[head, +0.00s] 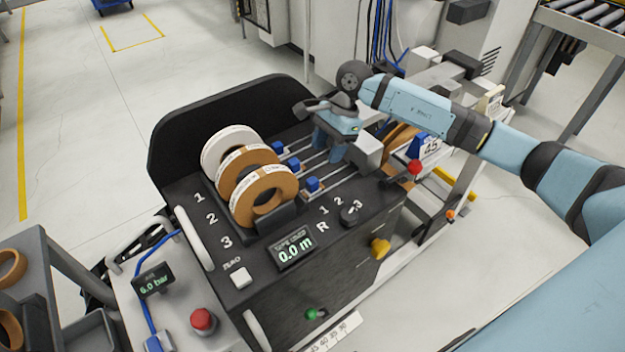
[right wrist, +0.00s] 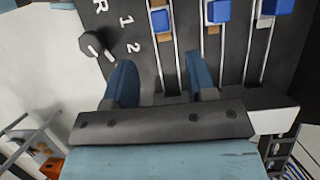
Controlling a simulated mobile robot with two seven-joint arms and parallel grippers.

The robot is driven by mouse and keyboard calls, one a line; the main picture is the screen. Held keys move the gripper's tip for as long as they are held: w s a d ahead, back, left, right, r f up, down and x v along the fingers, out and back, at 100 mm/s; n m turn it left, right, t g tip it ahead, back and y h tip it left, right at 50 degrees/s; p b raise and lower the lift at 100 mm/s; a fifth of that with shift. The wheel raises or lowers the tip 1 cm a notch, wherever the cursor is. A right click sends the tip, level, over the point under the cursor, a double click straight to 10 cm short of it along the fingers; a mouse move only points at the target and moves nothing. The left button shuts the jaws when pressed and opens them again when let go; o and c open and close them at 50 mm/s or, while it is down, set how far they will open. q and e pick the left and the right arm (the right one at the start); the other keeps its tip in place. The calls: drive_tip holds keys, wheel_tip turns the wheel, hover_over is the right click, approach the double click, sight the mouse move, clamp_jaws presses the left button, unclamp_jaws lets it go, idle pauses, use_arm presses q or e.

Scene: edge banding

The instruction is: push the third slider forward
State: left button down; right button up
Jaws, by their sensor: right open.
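The third slider (head: 313,184) is a blue block on the rail nearest the dial, at the near-left end of that rail. In the right wrist view the third slider (right wrist: 159,20) sits ahead of my fingers, on a brown piece. My right gripper (head: 329,152) is over the rails, up and to the right of the slider. In the right wrist view my right gripper (right wrist: 158,64) is open and empty, its two blue fingers on either side of the third rail, apart from the block. My left gripper is out of view.
The second slider (head: 294,164) and first slider (head: 277,147) stand on parallel rails. Tape rolls (head: 265,195) stand left of them. A selector dial (head: 349,215) and a display (head: 291,248) reading 0.0 m are nearby. A red knob (head: 415,167) is at the right.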

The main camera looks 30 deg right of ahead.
sight(314, 178)
drive_tip(key=x, duration=1)
drive_tip(key=shift+a, duration=0.1)
drive_tip(key=shift+c, duration=0.2)
